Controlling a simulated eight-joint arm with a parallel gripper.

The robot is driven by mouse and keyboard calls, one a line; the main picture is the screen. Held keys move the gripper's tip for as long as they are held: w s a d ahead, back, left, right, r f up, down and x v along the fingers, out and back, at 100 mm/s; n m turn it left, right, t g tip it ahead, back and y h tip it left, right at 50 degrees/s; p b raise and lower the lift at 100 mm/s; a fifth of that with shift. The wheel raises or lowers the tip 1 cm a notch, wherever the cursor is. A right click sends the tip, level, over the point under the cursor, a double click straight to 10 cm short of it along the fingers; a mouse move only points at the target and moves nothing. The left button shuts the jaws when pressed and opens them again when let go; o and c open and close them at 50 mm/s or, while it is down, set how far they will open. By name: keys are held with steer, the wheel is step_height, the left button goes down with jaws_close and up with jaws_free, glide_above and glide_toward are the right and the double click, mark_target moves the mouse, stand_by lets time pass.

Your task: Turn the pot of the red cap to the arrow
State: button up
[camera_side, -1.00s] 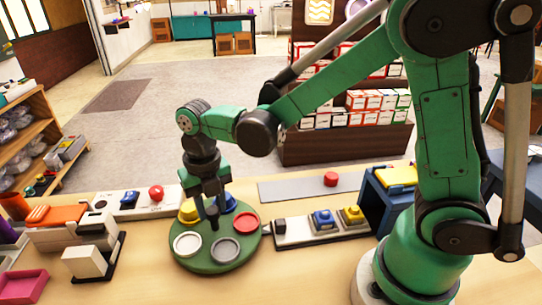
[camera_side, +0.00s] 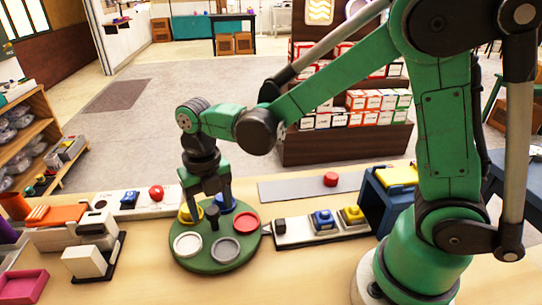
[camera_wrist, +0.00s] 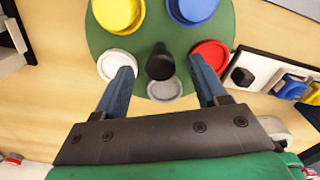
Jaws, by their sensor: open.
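A round green turntable (camera_side: 190,260) stands on the table and also shows in the wrist view (camera_wrist: 112,42). It carries yellow, blue, white and grey round pots, and a red pot (camera_side: 245,222) at its right side. The red pot is at the right in the wrist view (camera_wrist: 212,54). A black knob (camera_side: 212,215) stands up at the turntable's centre. My gripper (camera_side: 210,202) is open above the centre. In the wrist view my gripper (camera_wrist: 162,70) has its fingers apart on either side of the knob (camera_wrist: 160,64). I cannot make out the arrow clearly.
Right of the turntable is a white panel (camera_side: 290,236) with blue and yellow buttons. A grey strip (camera_side: 290,189) with a red button (camera_side: 331,179) lies behind. A panel with another red button (camera_side: 156,193) is at left. The front table area is clear.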

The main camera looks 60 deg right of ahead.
mark_target(214, 210)
steer(key=shift+r, duration=2.7)
steer(key=shift+s+d+r+m, duration=0.1)
steer(key=shift+m, duration=0.3)
steer(key=s+d+r+m+t, duration=0.1)
steer(key=s+d+m+t, duration=0.2)
steer(key=m, duration=1.2)
steer(key=s+d+m+t, duration=0.3)
steer(key=d+m+t, duration=0.1)
steer(key=m, duration=1.1)
steer(key=shift+r+m, duration=0.4)
steer(key=shift+o, duration=1.2)
